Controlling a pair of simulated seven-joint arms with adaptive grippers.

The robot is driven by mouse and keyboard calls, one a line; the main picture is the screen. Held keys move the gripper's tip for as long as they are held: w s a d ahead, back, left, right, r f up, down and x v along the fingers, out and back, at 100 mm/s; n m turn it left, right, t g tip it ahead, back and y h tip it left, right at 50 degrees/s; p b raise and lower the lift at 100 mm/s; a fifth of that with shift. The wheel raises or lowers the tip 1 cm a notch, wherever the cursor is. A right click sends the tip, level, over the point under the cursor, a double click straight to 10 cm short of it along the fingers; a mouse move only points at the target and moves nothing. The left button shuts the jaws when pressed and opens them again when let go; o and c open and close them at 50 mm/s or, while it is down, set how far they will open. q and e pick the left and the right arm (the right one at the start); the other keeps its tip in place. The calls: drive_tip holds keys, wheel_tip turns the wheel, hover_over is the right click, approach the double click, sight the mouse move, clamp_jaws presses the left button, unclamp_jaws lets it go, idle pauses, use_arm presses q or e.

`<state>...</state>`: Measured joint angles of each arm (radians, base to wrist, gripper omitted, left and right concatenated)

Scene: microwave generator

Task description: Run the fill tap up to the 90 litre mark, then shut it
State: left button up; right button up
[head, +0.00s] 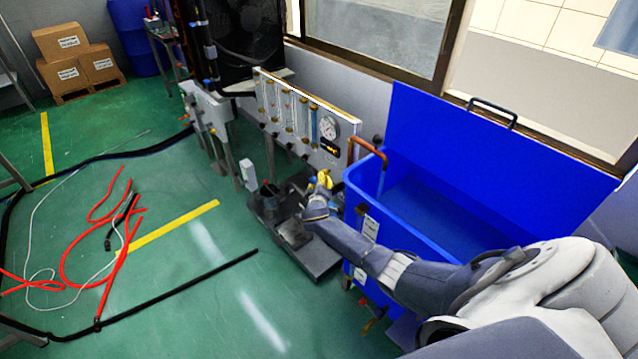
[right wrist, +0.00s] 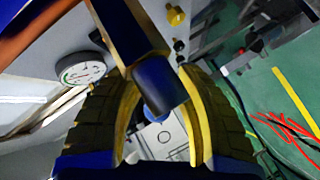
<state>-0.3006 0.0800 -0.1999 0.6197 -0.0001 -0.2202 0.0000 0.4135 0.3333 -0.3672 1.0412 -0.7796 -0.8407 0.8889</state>
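My right gripper (head: 319,186) is at the front of the tank, beside the panel's lower right end. In the right wrist view, its yellow-lined fingers (right wrist: 162,92) close in on both sides of a dark blue tap handle (right wrist: 160,82), which appears held between them. The fingertips are partly hidden by the handle. A copper-coloured fill pipe (head: 367,146) bends over the rim of the open blue tank (head: 362,197). The tank's visible inside is plain blue; I cannot make out a water level or litre marks. My left gripper is not in view.
A panel with several clear tubes (head: 287,108), a round gauge (head: 327,127) and a small unreadable display (head: 330,146) stands left of the tank. A dark low platform (head: 320,258) lies below my gripper. Red hoses (head: 88,245) and black cable lie on the green floor.

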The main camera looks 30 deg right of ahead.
drive_tip(key=shift+c, duration=0.4)
clamp_jaws()
